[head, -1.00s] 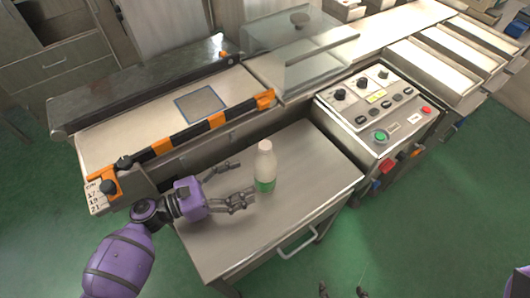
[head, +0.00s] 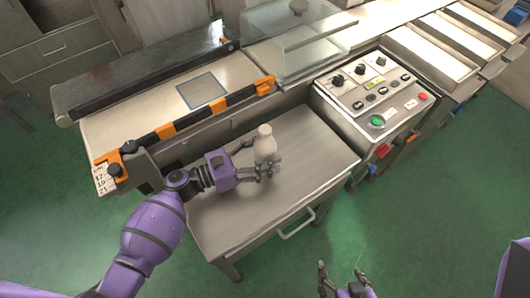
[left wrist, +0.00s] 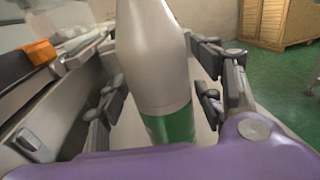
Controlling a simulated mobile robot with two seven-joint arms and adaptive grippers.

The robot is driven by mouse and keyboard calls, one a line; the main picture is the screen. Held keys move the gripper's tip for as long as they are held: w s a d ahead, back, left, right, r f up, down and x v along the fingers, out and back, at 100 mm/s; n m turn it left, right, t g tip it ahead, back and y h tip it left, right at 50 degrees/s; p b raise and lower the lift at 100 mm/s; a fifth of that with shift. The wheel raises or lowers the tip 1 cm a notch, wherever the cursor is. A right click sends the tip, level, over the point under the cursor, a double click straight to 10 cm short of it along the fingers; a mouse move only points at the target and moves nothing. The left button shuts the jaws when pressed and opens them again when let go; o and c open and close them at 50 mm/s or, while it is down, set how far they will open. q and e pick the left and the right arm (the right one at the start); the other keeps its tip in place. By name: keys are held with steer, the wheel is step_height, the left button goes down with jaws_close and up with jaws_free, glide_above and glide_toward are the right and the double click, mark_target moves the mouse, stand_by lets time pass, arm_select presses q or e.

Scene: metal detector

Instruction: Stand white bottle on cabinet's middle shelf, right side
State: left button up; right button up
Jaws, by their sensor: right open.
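The white bottle (head: 265,143) stands upright on the metal side table (head: 290,185). In the left wrist view the bottle (left wrist: 155,60) fills the middle, with a green band low on it. My left gripper (head: 258,160) reaches around the bottle from the left. In the left wrist view its fingers (left wrist: 158,100) are on both sides of the bottle, with narrow gaps showing, so it looks open. My right gripper (head: 343,278) is open and empty over the floor at the bottom. A grey cabinet (head: 60,50) with a drawer and a dark open compartment is at upper left; its shelves are not clearly visible.
A conveyor with a striped orange-black bar (head: 200,120) lies behind the table. A control panel (head: 375,95) with buttons stands at right. A wooden cabinet (left wrist: 282,22) shows in the left wrist view. Green floor (head: 440,220) is clear at lower right.

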arm_select(q)
steer(key=shift+r, duration=0.1)
jaws_close()
